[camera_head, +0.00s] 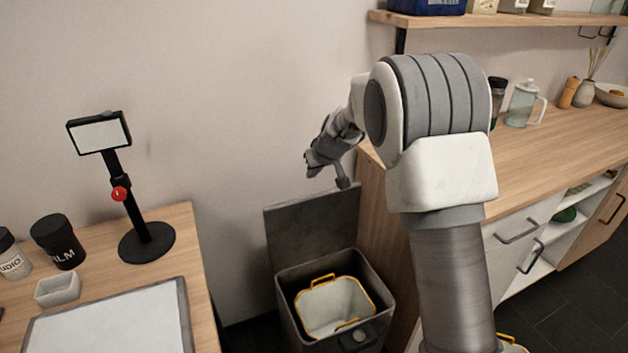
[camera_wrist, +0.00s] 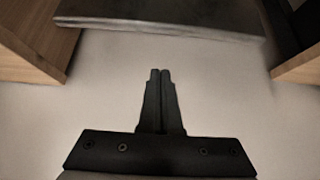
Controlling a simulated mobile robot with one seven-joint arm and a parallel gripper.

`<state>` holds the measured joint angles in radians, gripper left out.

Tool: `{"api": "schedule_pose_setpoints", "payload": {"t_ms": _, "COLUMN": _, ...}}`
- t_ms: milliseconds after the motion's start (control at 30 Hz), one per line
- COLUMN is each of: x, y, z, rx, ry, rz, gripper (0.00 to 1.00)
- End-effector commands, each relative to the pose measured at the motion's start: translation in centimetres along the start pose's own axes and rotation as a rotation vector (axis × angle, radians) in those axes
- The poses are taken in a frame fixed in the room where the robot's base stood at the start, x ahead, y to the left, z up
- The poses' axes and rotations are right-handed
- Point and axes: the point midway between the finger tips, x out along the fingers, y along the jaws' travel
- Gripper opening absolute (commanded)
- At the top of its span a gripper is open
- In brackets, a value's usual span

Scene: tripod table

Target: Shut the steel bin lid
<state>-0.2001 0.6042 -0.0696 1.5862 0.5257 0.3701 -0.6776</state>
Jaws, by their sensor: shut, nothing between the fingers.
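The steel bin (camera_head: 371,275) stands on the floor between the desk and the wooden counter. Its flat grey lid (camera_head: 312,228) is open, standing up near the wall at the back of the bin. My gripper (camera_head: 343,184) is by the top edge of the lid, towards its right end, with its fingers shut and empty. In the wrist view, my gripper (camera_wrist: 160,73) points towards a dark slab, which looks like the lid (camera_wrist: 160,18), across the top. A strip of pale wall shows between fingertips and slab; whether they touch in depth I cannot tell.
A white liner bucket (camera_head: 333,308) with yellow handles sits inside the bin. The wooden counter (camera_head: 540,140) is close on the right. The desk (camera_head: 190,240) on the left holds a black stand (camera_head: 146,240) with a small screen. Wall is close behind.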

Motion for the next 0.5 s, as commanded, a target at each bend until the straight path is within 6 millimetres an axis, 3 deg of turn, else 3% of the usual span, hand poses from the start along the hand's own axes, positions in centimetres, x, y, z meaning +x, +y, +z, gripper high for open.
{"api": "schedule_pose_setpoints", "payload": {"t_ms": 400, "x": 8.0, "y": 0.0, "z": 0.2, "rx": -0.001, "ry": -0.002, "rz": 0.001, "gripper": 0.00}}
{"api": "schedule_pose_setpoints", "payload": {"t_ms": 500, "x": 8.9, "y": 0.1, "z": 0.4, "rx": 0.002, "ry": 0.001, "rz": 0.001, "gripper": 0.00}}
